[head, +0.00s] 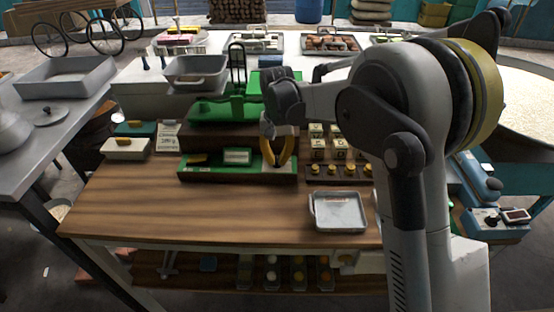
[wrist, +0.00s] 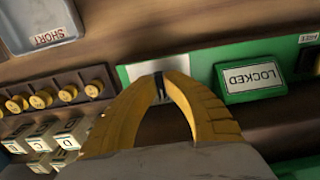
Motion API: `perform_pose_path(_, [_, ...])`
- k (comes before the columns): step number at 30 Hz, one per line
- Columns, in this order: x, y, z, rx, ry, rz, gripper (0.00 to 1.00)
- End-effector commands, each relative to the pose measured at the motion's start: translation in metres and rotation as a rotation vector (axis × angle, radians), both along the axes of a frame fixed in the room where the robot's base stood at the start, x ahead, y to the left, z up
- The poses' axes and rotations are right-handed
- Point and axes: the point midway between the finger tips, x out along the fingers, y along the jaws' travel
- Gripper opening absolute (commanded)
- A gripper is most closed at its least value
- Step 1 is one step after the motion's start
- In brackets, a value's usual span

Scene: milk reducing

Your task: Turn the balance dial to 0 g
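The green balance (head: 230,108) stands on the wooden workbench, with a green front panel (head: 188,174) below it. In the wrist view this panel carries a LOCKED plate (wrist: 252,78), seen upside down, and a white face (wrist: 140,70) on a green backing. My gripper (head: 277,165) points down at the panel's right part. In the wrist view its yellow fingertips (wrist: 159,76) nearly meet in front of the white face. A narrow dark part shows between them; I cannot tell whether it is the dial or whether they grip it. The dial's marks are hidden.
A row of brass weights (head: 332,171) and lettered blocks (head: 316,142) stand close to the right of my gripper. A metal tray (head: 338,211) lies at the bench's front right; in the wrist view it is labelled SHORT (wrist: 45,38). The bench's front left (head: 180,212) is clear.

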Motion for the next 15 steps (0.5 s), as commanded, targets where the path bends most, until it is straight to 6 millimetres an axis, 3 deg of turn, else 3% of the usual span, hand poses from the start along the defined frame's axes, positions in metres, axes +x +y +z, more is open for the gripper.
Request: perform_pose_path(15, [-0.0001, -0.0006, 0.0003, 0.0, 0.0, 0.105, 0.0])
